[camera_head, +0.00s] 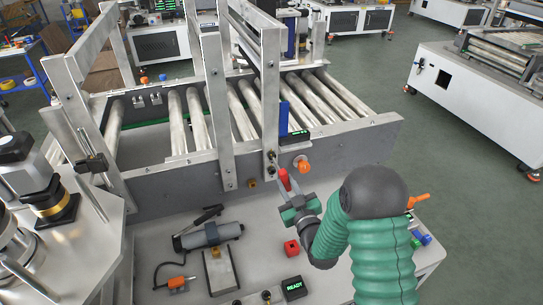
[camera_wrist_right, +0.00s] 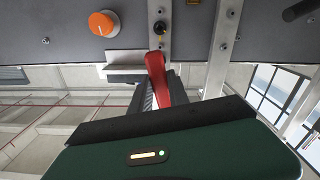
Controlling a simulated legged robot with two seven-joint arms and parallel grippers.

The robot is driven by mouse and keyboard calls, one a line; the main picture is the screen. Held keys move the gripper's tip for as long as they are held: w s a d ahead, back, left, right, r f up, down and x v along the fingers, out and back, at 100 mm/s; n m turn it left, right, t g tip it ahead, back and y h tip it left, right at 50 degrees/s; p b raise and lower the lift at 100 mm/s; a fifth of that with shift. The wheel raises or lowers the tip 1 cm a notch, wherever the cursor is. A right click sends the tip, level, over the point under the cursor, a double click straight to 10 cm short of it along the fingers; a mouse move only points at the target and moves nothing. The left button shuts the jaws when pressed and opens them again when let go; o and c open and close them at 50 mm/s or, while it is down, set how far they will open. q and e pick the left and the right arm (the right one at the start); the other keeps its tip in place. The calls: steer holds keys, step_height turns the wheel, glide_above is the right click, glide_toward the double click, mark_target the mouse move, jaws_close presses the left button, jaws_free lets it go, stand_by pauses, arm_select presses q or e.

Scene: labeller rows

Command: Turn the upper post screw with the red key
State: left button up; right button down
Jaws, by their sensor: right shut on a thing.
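The red key (camera_head: 284,180) is in the jaws of my right gripper (camera_head: 291,199), in front of the frame's side plate. It also shows in the right wrist view (camera_wrist_right: 156,75), rising from the gripper toward the post's foot. My right gripper is shut on it. The near post (camera_head: 270,95) has dark screws at its foot, one of them just left of the key (camera_head: 273,168). In the wrist view a black and brass screw (camera_wrist_right: 159,28) lies just beyond the key's tip. I cannot tell whether they touch. My left gripper is not in view.
An orange knob (camera_head: 302,164) sits on the plate right of the key. A second post (camera_head: 217,110) stands to the left.

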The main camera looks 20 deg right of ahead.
steer(key=m, duration=0.3)
steer(key=shift+m, duration=0.4)
steer(key=shift+m, duration=0.8)
steer(key=shift+n, duration=0.6)
steer(key=shift+s, duration=0.1)
steer(key=shift+s, duration=1.05)
